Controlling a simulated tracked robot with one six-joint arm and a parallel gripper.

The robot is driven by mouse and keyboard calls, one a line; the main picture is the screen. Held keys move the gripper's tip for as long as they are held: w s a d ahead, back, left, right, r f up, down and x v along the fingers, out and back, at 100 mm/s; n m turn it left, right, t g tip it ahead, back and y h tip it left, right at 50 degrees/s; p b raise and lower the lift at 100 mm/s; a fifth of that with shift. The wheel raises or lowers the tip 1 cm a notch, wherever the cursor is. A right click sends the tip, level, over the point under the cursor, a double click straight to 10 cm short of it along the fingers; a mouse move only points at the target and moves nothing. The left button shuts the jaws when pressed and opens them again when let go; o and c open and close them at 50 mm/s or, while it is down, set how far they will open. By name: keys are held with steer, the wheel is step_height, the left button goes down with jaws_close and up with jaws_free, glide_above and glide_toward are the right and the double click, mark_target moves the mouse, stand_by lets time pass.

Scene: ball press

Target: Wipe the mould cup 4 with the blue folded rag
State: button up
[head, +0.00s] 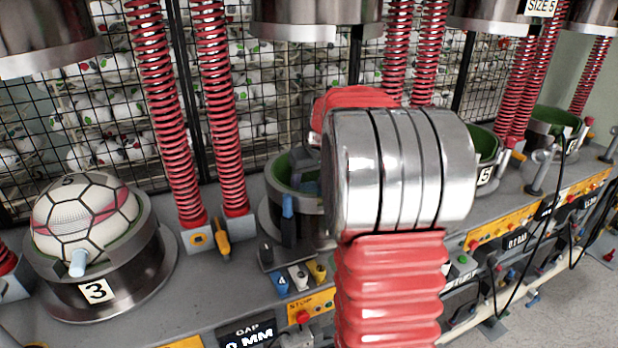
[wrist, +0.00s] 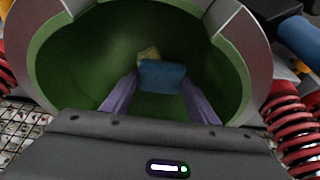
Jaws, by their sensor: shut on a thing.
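The mould cup 4 (head: 270,210) is a metal ring with a green lining, left of my arm in the head view. Its right side is hidden behind my arm. In the wrist view the green bowl of the cup (wrist: 80,70) fills the upper part. My gripper (wrist: 160,82) reaches down into it, its two purple fingers shut on the blue folded rag (wrist: 163,74). The rag is low in the bowl; I cannot tell whether it touches the lining. A small yellowish patch (wrist: 149,53) shows just beyond the rag.
Cup 3 (head: 92,294) at left holds a ball (head: 85,218). Cup 5 (head: 486,150) stands right of my arm. Red springs (head: 165,110) rise beside the cups, and metal press heads (head: 290,18) hang above. A switch panel marked 4 (head: 284,283) is in front.

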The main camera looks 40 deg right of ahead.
mark_target(315, 189)
step_height(315, 189, down, 3)
steer(key=shift+r, duration=0.1)
steer(key=shift+d+r, duration=0.1)
steer(key=shift+d, duration=0.2)
steer(key=shift+s+d+f, duration=0.15)
steer(key=shift+s+d, duration=0.1)
steer(key=shift+d, duration=0.3)
steer(key=shift+s+d+f, duration=0.15)
steer(key=shift+s+d, duration=0.05)
steer(key=shift+d, duration=0.35)
steer(key=shift+d+r, duration=0.2)
steer(key=shift+d, duration=0.1)
steer(key=shift+s+d+f, duration=0.1)
steer(key=shift+d+f, duration=0.1)
steer(key=shift+s+d+r, duration=0.1)
steer(key=shift+d+r, duration=0.1)
steer(key=shift+r, duration=0.05)
steer(key=shift+a+f, duration=0.2)
steer(key=shift+a, duration=0.05)
steer(key=shift+w+a, duration=0.3)
steer(key=shift+a, duration=0.8)
steer(key=shift+w+a+r, duration=0.15)
steer(key=shift+w+a, duration=0.2)
steer(key=shift+a, duration=0.45)
steer(key=shift+s+d+r, duration=0.1)
steer(key=shift+d+r, duration=0.05)
steer(key=shift+r, duration=3.7)
